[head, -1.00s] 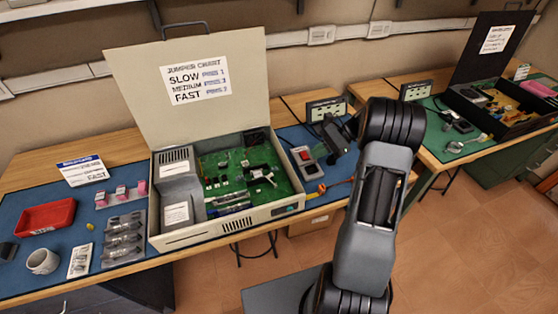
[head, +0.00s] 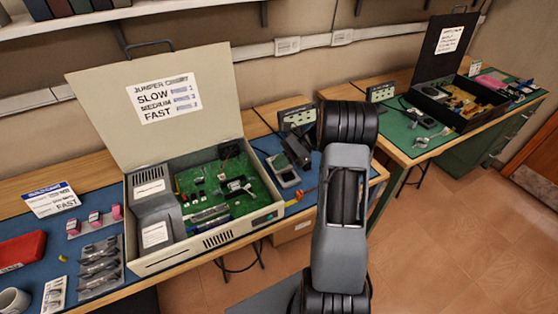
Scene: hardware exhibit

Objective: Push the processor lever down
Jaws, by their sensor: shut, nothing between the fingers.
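The open beige computer case (head: 215,241) stands on the blue mat with its lid raised at the back. Inside is a green circuit board (head: 205,175). A pale metal and dark socket part (head: 238,187) sits right of the board's middle, where the processor appears to be. Its lever is too small to make out, so I cannot tell whether it is up or down. My gripper (head: 301,161) is small and dark, partly behind my arm's black joint. It is shut and empty, right of the case and over the grey switch box, apart from the board.
The grey switch box (head: 286,176) lies right of the case. A jumper chart (head: 164,98) is on the raised lid. A red tray (head: 22,250), a mug (head: 14,301) and small packaged parts are at left. A second bench with a black case (head: 445,104) stands at right.

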